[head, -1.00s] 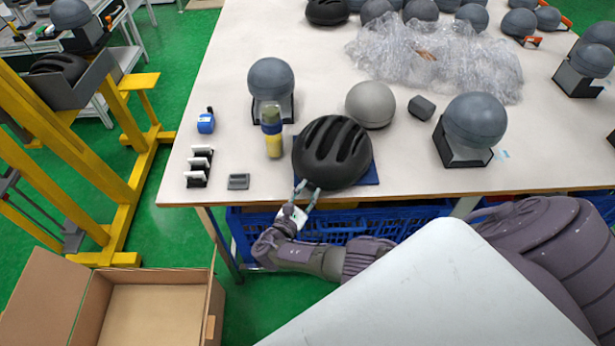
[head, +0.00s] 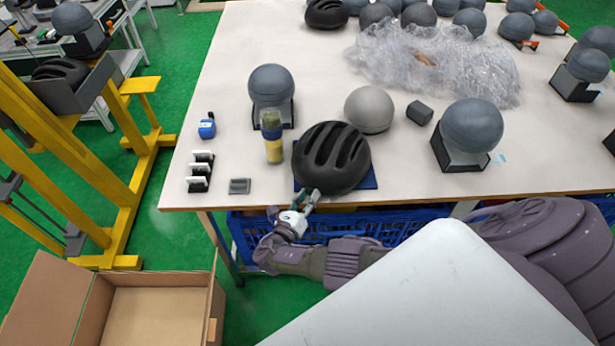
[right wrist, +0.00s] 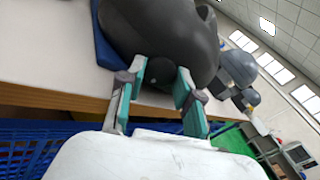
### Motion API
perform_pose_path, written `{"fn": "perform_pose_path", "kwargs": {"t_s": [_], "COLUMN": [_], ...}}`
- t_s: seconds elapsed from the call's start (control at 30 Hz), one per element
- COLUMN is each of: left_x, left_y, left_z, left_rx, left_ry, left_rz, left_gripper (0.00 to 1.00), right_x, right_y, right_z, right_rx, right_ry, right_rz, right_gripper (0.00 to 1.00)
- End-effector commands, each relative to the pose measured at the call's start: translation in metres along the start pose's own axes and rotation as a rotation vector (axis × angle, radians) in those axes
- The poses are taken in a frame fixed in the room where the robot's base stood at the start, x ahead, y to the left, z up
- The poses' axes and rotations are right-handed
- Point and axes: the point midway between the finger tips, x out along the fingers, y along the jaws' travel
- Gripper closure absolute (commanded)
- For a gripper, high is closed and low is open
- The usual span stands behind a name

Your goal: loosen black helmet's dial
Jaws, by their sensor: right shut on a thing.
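The black helmet (head: 332,157) with long vents sits on a dark blue mat (head: 367,181) at the table's front edge. My right gripper (head: 308,195) is at the helmet's near rim, just at the table edge. In the right wrist view its two teal-sided fingers (right wrist: 160,75) stand on either side of a small dark part, the dial (right wrist: 158,84), under the helmet's rim (right wrist: 165,35). The fingers are shut on the dial, which is mostly hidden in shadow. My left gripper is not in view.
Blue crates (head: 385,226) are under the table edge.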

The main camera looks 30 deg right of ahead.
Motion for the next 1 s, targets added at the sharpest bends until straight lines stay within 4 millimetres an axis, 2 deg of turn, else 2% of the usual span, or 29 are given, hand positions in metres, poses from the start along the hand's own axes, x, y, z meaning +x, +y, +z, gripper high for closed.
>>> {"fn": "perform_pose_path", "kwargs": {"t_s": [0.67, 0.7, 0.83, 1.0], "left_x": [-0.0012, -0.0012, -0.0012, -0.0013], "left_y": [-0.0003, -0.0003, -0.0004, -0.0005], "left_z": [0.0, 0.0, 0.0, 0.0], "left_rx": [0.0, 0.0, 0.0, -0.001], "left_ry": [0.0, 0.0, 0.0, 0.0], "left_rz": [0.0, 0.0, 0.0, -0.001], "left_gripper": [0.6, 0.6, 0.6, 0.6], "right_x": [-0.0012, -0.0012, -0.0009, -0.0005], "right_y": [0.0003, 0.0004, 0.0003, 0.0001], "right_z": [-0.0016, -0.0016, -0.0013, -0.0006], "right_rx": [-0.064, -0.063, -0.063, -0.062], "right_ry": [0.004, 0.004, 0.003, 0.002], "right_rz": [0.003, 0.003, 0.002, 0.001], "right_gripper": [1.0, 0.63, 0.41, 0.4]}}
